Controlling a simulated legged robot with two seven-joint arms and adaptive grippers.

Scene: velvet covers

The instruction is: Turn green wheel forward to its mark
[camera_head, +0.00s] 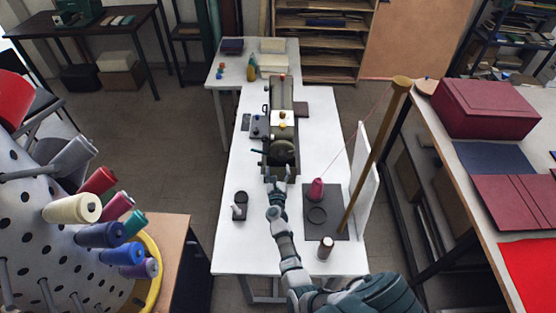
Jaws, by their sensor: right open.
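A dark olive-green machine (282,95) stands lengthwise on the white table. At its near end is a dark round part, which looks like the green wheel (283,149); its mark is too small to make out. My right gripper (276,181) is open and just in front of the machine's near end, below the wheel in the picture. I cannot tell whether it touches the machine. My left gripper is not in view.
A pegboard of spools (65,240) fills the left foreground.

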